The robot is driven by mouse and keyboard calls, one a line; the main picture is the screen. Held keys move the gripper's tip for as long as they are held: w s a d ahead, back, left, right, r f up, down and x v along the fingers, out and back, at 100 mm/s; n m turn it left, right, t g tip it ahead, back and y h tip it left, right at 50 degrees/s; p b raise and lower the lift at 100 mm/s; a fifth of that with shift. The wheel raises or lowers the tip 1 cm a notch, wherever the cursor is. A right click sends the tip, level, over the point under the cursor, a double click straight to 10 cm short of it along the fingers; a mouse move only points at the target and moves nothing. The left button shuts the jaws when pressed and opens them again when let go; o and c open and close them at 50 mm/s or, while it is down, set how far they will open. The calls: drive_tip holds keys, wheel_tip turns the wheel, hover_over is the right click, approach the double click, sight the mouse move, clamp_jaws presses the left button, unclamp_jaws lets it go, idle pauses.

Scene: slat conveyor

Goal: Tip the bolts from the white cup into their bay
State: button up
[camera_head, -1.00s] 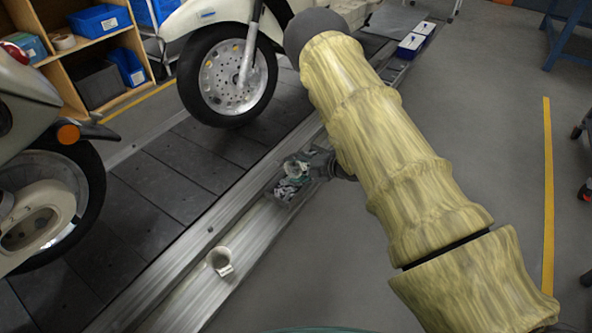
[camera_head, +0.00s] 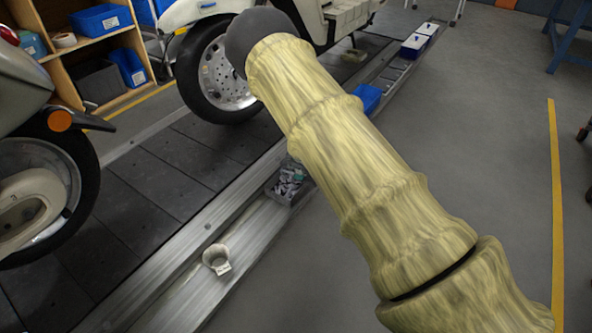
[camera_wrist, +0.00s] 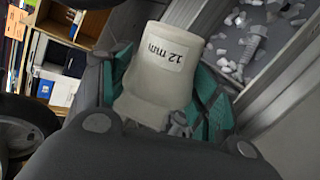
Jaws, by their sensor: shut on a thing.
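A white cup (camera_wrist: 168,62) labelled "12 mm" is between the green pads of my gripper (camera_wrist: 165,88), which is shut on it. In the wrist view the label reads upside down; the inside of the cup is hidden. A grey bay (camera_head: 283,195) with small pale and dark pieces sits on the rail, partly behind my arm. In the wrist view loose pale pieces and a larger bolt (camera_wrist: 253,44) lie in a container at upper right, beside the held cup.
Another white labelled cup (camera_head: 216,259) stands on the metal rail (camera_head: 165,300), nearer than the bay. A blue bin (camera_head: 367,97) is farther along the rail. Scooters stand on the dark slat conveyor (camera_head: 150,185).

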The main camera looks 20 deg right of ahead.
drive_tip(key=shift+s+a+n+t+h+b, duration=0.2)
drive_tip(key=shift+a+n+t+h+b, duration=0.25)
drive_tip(key=shift+n+b, duration=0.45)
drive_tip(key=shift+s+a+n+t+h+b, duration=0.1)
drive_tip(key=shift+s+n+t+h+b, duration=0.15)
drive_tip(key=shift+n+t+b, duration=0.6)
drive_tip(key=shift+s+a+r+n+h+b, duration=0.2)
drive_tip(key=shift+r+n+h+b, duration=0.15)
drive_tip(key=shift+n+b, duration=0.4)
drive_tip(key=shift+w, duration=0.1)
wheel_tip(320, 180, up, 7)
drive_tip(key=p, duration=0.5)
drive_tip(key=shift+a+f, duration=0.1)
